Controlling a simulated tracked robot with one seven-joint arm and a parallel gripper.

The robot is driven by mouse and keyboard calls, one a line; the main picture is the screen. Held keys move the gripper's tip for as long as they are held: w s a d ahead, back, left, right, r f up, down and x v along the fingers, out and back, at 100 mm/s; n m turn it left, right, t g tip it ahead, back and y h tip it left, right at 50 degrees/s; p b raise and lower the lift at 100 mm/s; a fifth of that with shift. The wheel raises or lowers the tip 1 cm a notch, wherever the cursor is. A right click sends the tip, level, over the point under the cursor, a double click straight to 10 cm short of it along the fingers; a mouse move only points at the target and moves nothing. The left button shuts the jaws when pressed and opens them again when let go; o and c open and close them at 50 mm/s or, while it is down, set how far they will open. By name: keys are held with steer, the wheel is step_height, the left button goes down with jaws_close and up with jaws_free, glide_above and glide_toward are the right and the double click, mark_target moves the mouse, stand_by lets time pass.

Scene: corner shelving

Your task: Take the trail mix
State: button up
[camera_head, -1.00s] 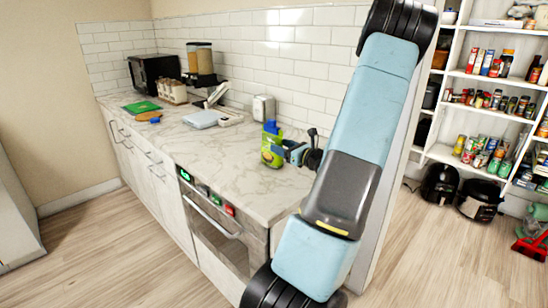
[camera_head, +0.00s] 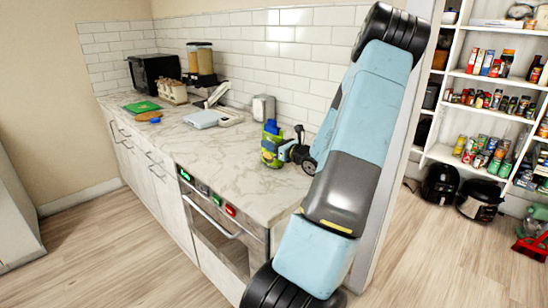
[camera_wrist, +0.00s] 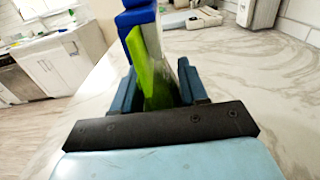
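A green and blue package (camera_head: 270,141) stands upright near the right end of the marble counter; its label is too small to read, so I cannot confirm it is the trail mix. It also shows in the wrist view (camera_wrist: 152,80), seen from its narrow side. My gripper (camera_head: 288,152) is low over the counter at the right of the package. In the wrist view my gripper (camera_wrist: 160,85) has its two blue fingers well apart, one on each side of the green package. Contact with the fingers is hard to see. The lower part of the package is hidden.
The marble counter (camera_head: 205,150) has free room left of the package. A grey box-shaped holder (camera_head: 263,108) stands by the tiled wall behind it. A white scale-like item (camera_head: 201,118) lies farther left. Shelves (camera_head: 453,100) with jars and cans stand at the right.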

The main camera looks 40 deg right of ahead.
jaws_close()
steer(key=shift+r, duration=0.1)
stand_by(0.5)
